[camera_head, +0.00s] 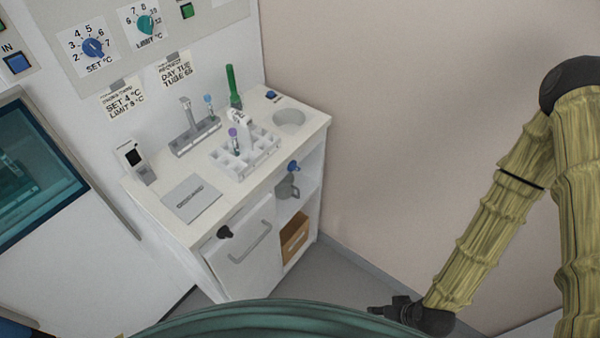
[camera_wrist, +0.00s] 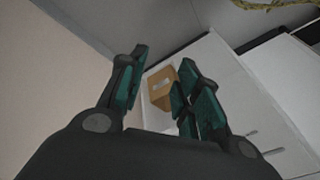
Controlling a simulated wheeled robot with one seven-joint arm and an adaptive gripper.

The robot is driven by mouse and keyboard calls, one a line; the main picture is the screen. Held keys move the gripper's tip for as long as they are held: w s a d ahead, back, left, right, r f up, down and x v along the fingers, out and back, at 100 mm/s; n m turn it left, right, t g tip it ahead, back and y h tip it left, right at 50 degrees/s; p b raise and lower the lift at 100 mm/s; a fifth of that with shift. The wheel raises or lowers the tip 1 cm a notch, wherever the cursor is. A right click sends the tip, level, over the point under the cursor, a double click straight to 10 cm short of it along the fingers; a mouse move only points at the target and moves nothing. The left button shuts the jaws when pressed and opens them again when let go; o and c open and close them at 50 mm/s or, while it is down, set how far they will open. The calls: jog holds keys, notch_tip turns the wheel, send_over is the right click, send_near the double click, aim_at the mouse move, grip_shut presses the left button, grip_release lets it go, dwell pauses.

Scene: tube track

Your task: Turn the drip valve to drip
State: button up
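The valve cannot be made out in the wrist view.
A brown box (camera_head: 294,238) sits on the low shelf. Floor is clear beside the right wall.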

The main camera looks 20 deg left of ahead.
jog(key=w+a+n+t+y+b, duration=0.2)
jog(key=w+a+n+y+b, duration=0.15)
jog(key=w+a, duration=0.55)
jog(key=n+t+y+b, duration=0.2)
jog(key=n+y+b, duration=0.65)
jog(key=n, duration=0.65)
send_near(297, 169)
jog(key=shift+y, duration=0.6)
jog(key=p+x, duration=0.1)
jog(key=x, duration=0.1)
jog(key=p+x, duration=0.1)
jog(key=x, duration=0.2)
jog(key=f+p+x, duration=0.1)
jog(key=x, duration=0.2)
jog(key=shift+w+a+p, duration=0.2)
jog(key=shift+p, duration=0.2)
jog(key=shift+c, duration=0.5)
grip_shut()
